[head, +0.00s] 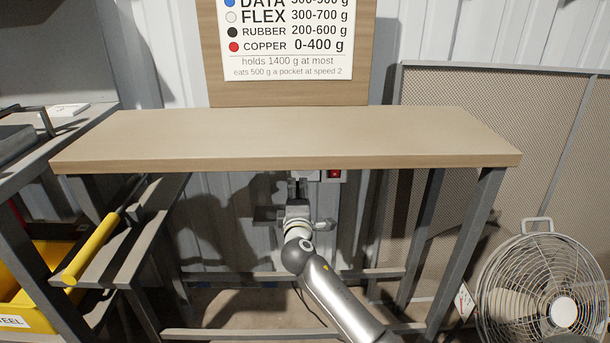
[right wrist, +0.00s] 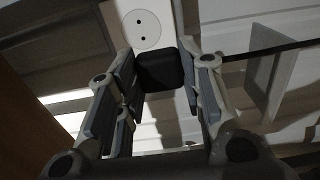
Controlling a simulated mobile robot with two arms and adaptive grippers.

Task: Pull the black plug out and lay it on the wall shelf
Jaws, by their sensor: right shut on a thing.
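The black plug (right wrist: 160,70) is between the fingers of my right gripper (right wrist: 160,85), which is shut on it. In the right wrist view, the plug is directly beside a bare round outlet of a white socket strip (right wrist: 112,16). I cannot tell whether its pins are still in the strip. The pale wooden board (head: 290,138), which may be the wall shelf, is bare. My left gripper is not in view.
The board's front edge overhangs my right gripper. Grey legs (head: 465,240) stand to the right, with a fan (head: 545,285) beyond. A yellow-handled tool (head: 92,247) lies on a grey rack at left, above a yellow bin (head: 45,300). A sign (head: 290,40) stands behind the board.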

